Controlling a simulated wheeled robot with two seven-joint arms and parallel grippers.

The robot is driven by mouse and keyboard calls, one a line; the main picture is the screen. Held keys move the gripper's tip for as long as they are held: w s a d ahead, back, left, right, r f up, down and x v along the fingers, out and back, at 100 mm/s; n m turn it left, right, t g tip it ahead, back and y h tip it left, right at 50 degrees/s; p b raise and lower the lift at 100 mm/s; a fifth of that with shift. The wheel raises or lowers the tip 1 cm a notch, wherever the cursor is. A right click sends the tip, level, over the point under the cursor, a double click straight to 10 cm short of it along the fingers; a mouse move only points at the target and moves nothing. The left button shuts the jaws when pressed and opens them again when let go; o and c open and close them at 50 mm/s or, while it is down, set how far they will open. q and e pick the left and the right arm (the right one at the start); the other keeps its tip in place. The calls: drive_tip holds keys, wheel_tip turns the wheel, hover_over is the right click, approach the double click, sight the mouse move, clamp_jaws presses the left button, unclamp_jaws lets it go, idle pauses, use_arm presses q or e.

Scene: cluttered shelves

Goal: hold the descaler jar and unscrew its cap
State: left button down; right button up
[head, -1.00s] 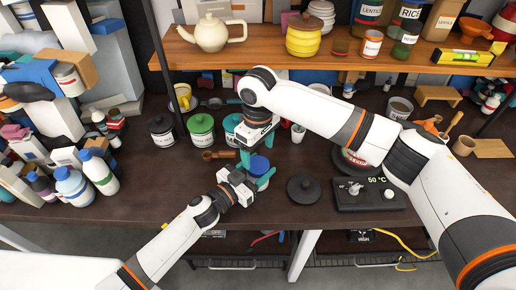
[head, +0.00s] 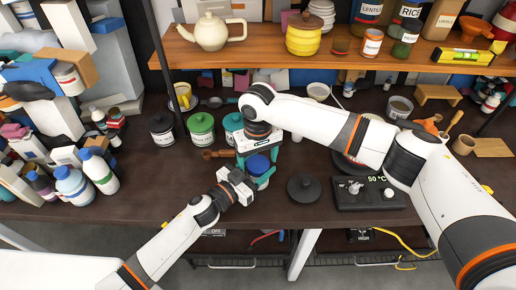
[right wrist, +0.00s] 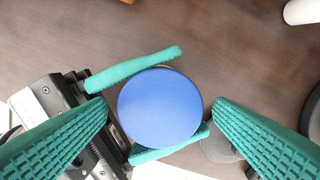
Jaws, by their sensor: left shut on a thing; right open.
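The descaler jar shows mostly as its round blue cap (head: 258,165), standing at the front middle of the dark table. In the right wrist view the blue cap (right wrist: 160,108) is seen from straight above and hides most of the jar body. My left gripper (head: 252,182) is shut on the jar from the front left, its green fingers on either side below the cap. My right gripper (head: 257,160) is above the jar, pointing down. Its green fingers (right wrist: 163,128) are open on either side of the cap, with gaps and no contact visible.
A black round lid (head: 304,189) lies right of the jar, near a hot plate controller (head: 368,194). Green (head: 201,127) and black (head: 162,130) lidded canisters stand behind left. A wooden shelf (head: 270,60) spans the back. Bottles (head: 72,186) crowd the left; the front left table is clear.

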drive_tip(key=shift+f, duration=0.45)
drive_tip(key=shift+c, duration=0.6)
drive_tip(key=c, duration=0.9)
drive_tip(key=shift+o, duration=0.2)
drive_tip(key=n, duration=0.5)
drive_tip(key=shift+c, duration=0.2)
drive_tip(key=o, duration=1.1)
